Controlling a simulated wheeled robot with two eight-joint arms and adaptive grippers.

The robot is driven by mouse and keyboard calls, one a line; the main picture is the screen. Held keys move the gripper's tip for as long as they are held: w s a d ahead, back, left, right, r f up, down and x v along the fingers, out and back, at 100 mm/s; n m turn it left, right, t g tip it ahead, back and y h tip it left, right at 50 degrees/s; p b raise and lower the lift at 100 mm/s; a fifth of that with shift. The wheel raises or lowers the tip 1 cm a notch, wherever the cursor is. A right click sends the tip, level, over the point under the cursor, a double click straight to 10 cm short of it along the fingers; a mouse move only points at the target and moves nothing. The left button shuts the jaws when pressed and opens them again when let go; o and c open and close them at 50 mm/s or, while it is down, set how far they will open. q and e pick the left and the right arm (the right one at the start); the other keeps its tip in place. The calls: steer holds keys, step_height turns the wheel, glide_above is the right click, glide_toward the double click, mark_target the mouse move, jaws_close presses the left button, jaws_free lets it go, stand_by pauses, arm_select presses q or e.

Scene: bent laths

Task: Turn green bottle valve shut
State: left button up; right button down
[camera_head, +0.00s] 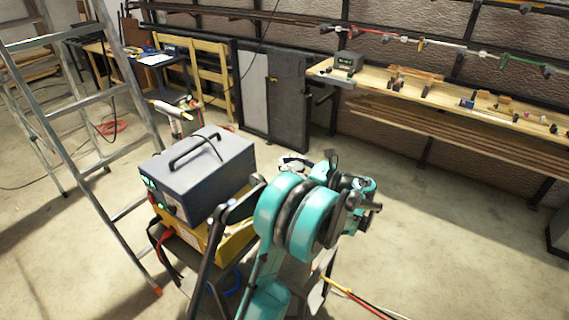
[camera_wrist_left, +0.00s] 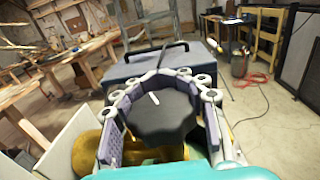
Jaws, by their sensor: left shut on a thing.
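The valve's black knob (camera_wrist_left: 162,112), with a white mark on top, sits above a brass-coloured body (camera_wrist_left: 88,152) in the left wrist view. My left gripper (camera_wrist_left: 165,88) has its jointed fingers curved around both sides of the knob, shut on it. In the head view my left gripper (camera_head: 293,163) shows only partly behind my teal arm, and the knob is hidden there. I cannot make out the green bottle in either view. My right gripper is not in view.
A grey box with a handle (camera_head: 200,165) stands on a yellow unit (camera_head: 235,240) close to my left arm. An aluminium ladder (camera_head: 85,130) stands at the left. A workbench (camera_head: 450,95) with tools runs along the back wall. The floor (camera_head: 440,230) at the right is clear.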

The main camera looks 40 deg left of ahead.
arm_select(q)
steer(key=m+t, duration=0.2)
steer(key=t, duration=0.1)
steer(key=w+m+t, duration=0.1)
steer(key=t, duration=0.2)
steer(key=shift+w+m, duration=0.1)
steer(key=shift+m, duration=0.3)
steer(key=o, duration=1.3)
steer(key=shift+o, duration=0.2)
step_height(320, 180, up, 10)
